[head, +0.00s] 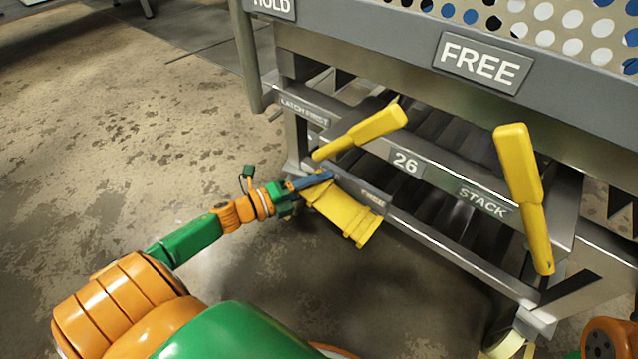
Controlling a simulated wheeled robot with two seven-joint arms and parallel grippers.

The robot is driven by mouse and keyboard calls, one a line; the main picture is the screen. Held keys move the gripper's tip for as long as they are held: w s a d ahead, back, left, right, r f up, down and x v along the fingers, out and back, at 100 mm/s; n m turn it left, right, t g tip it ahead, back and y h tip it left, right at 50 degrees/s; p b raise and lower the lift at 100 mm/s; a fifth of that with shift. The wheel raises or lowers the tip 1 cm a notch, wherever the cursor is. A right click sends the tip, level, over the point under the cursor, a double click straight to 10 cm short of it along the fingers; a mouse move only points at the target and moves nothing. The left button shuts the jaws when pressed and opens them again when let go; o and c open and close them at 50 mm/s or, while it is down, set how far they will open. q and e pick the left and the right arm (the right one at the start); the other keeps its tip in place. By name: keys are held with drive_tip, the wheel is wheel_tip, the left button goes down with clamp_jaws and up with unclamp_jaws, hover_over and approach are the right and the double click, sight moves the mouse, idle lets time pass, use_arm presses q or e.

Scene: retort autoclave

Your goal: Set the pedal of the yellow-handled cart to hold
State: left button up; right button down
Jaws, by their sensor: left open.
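The cart (440,205) has a grey metal frame with two yellow handles, a left one (372,128) leaning up to the right and a right one (520,185) standing steeper. A broad yellow pedal (345,218) sticks out low at the cart's front, sloping down to the right in the picture. My left gripper (322,180) is open at the pedal's upper left edge, with its blue fingers close to it. I cannot tell whether they touch. My right gripper is not in view.
A HOLD sign (272,7) and a FREE sign (483,62) sit on the cart's upper rail. Lower plates read LATCH FIRST (304,110), 26 (406,162) and STACK (483,202). A caster (508,345) stands at bottom right. The stained floor (120,120) at left is clear.

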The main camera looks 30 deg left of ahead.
use_arm(q)
clamp_jaws()
idle(1.2)
